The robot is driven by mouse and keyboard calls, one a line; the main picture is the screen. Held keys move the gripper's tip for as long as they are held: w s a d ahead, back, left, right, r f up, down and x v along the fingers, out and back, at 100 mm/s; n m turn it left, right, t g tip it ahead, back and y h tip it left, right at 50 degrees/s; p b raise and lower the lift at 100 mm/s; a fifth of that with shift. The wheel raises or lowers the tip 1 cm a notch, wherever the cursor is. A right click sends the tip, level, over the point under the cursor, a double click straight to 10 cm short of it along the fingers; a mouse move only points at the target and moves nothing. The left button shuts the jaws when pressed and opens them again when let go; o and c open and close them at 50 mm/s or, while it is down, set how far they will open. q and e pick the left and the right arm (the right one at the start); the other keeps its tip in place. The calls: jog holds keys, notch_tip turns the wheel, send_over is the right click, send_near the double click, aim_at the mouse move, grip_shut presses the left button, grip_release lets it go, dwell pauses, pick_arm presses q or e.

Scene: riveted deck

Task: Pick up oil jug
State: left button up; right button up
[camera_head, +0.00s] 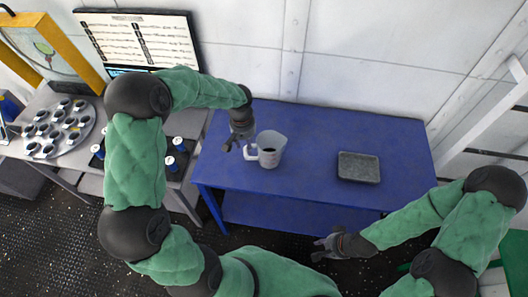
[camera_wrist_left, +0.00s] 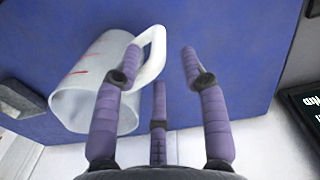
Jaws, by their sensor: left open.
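The oil jug (camera_head: 272,148), a pale translucent measuring jug with a white handle, stands upright on the blue table, left of its middle. My left gripper (camera_head: 234,145) is just left of the jug on its handle side. In the left wrist view the jug (camera_wrist_left: 85,95) shows at left with red marks on its wall. There my left gripper (camera_wrist_left: 162,62) is open, and one finger overlaps the handle (camera_wrist_left: 154,62); I cannot tell whether they touch. My right gripper (camera_head: 325,247) is low in front of the table, away from the jug, its fingers too small to read.
A grey shallow tray (camera_head: 359,168) lies right of the jug on the blue table (camera_head: 315,140); table space between and around them is clear. A grey bench at left holds a round tray of cups (camera_head: 60,130) and blue-and-white items (camera_head: 171,160). White railings stand at far right.

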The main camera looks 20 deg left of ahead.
pick_arm(q)
jog(key=shift+s+f, duration=0.2)
jog(key=shift+f, duration=0.2)
jog(key=f, duration=0.3)
jog(key=shift+s+d+f+b, duration=0.1)
jog(key=shift+s+f+b, duration=0.15)
jog(key=shift+s+b, duration=0.1)
jog(key=shift+w+f, duration=0.1)
jog(key=shift+f, duration=0.25)
grip_shut()
